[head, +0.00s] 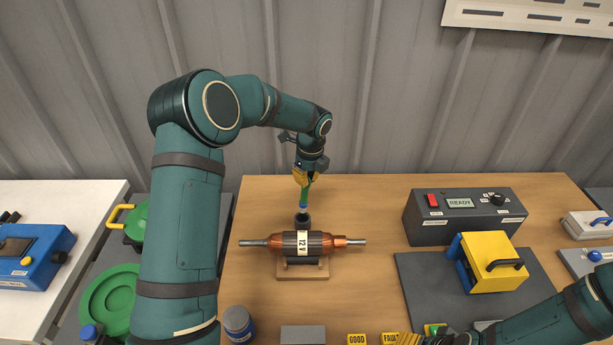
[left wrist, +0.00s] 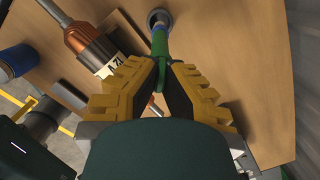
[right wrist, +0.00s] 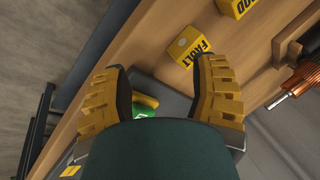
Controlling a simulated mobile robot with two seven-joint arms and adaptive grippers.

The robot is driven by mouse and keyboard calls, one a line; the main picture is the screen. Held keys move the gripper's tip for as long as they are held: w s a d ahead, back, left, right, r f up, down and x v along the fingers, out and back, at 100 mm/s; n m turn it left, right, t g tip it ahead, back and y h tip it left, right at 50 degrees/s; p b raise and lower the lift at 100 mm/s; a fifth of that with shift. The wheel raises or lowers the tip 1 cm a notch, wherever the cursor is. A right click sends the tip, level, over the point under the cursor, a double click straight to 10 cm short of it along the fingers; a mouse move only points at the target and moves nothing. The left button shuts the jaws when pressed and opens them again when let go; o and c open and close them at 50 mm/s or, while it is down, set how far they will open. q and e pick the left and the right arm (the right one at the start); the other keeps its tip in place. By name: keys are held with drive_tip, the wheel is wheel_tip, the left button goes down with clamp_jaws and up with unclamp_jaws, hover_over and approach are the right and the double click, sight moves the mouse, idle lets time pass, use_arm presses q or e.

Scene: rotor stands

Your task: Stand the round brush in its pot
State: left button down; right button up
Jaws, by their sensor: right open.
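The round brush (head: 305,192) has a green handle and a blue collar. It hangs nearly upright, bristle end down, below my left gripper (head: 305,177), whose fingers close on the handle. The small dark pot (head: 303,218) is directly under the brush, behind the rotor. The brush's lower end meets the pot's mouth in the head view; I cannot tell how deep it sits. In the left wrist view the handle (left wrist: 160,48) runs from between the fingers to the grey round pot (left wrist: 159,17). My right gripper (right wrist: 158,75) is open and empty, low at the front edge.
A copper rotor marked 12 V (head: 303,243) lies on a wooden stand just in front of the pot. A grey READY box (head: 464,226) and a yellow device (head: 492,262) stand right. GOOD (head: 357,339) and FAULT (right wrist: 190,46) blocks and a blue-grey jar (head: 238,323) are at the front.

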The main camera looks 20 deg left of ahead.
sight(307, 191)
use_arm(q)
wheel_tip(307, 191, down, 2)
drive_tip(key=shift+f+b, duration=0.1)
drive_tip(key=shift+b, duration=0.5)
use_arm(e)
drive_tip(key=shift+f, duration=0.9)
use_arm(q)
drive_tip(key=shift+f+b, duration=0.8)
drive_tip(key=shift+f, duration=0.95)
use_arm(e)
drive_tip(key=shift+f, duration=0.95)
use_arm(q)
drive_tip(key=c, duration=1.1)
unclamp_jaws()
drive_tip(key=shift+o, duration=0.2)
use_arm(e)
drive_tip(key=shift+a, duration=0.1)
use_arm(q)
drive_tip(key=shift+r, duration=0.15)
drive_tip(key=r, duration=0.4)
drive_tip(key=d+r, duration=0.1)
drive_tip(key=r, duration=0.6)
drive_tip(key=shift+s+d+r, duration=0.15)
drive_tip(key=shift+s+r, duration=0.05)
drive_tip(key=shift+r, duration=0.15)
drive_tip(key=shift+f, duration=0.1)
